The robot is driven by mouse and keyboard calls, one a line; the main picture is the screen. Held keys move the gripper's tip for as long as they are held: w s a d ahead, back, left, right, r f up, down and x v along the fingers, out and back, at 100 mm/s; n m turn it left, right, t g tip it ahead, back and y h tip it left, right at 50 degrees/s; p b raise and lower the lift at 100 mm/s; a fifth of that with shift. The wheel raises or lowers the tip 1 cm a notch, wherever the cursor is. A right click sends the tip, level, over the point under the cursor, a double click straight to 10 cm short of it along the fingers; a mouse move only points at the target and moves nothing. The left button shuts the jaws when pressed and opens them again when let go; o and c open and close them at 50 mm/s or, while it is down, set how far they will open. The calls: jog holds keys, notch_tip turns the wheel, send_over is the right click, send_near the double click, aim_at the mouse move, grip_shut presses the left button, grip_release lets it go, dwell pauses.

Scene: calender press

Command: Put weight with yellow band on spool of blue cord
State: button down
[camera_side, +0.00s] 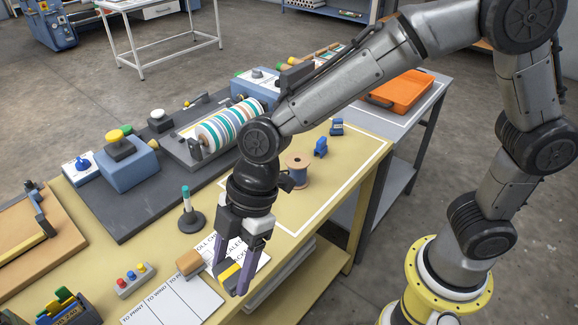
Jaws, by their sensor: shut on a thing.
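The weight with the yellow band (229,272) is a dark block with a yellow stripe. My gripper (231,277) points down near the front edge of the table and is shut on this weight, with a finger on either side. I cannot tell whether the weight is clear of the papers below it. The spool of blue cord (299,174) stands upright inside a white outlined area, with a tan top flange and grey-blue winding. It is up and to the right of my gripper, apart from it, and its top is bare.
Two small blue items (320,148) stand behind the spool. A striped roller press (230,125) lies beyond my forearm. The outlined area is mostly free.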

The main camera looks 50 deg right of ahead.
jog(key=d+r+m+t+h, duration=0.1)
jog(key=d+r+m, duration=0.25)
jog(key=d, duration=0.75)
jog(key=d+r+m+t+h, duration=0.15)
jog(key=d+m, duration=0.35)
jog(key=d, duration=0.6)
jog(key=d+r+m+t, duration=0.1)
jog(key=d+r+m, duration=0.25)
jog(key=d, duration=0.75)
send_near(294, 159)
jog(key=shift+w+a+f, duration=0.4)
jog(key=shift+a, duration=0.2)
jog(key=shift+w+f, duration=0.35)
jog(key=shift+f, duration=0.05)
jog(key=shift+w+d+f, duration=0.1)
jog(key=shift+w+f, duration=0.05)
jog(key=shift+f, duration=0.75)
jog(key=shift+w+f, duration=0.1)
jog(key=shift+f, duration=0.8)
jog(key=shift+f, duration=0.1)
jog(key=shift+c, duration=0.5)
grip_release()
jog(key=shift+s+f, duration=0.1)
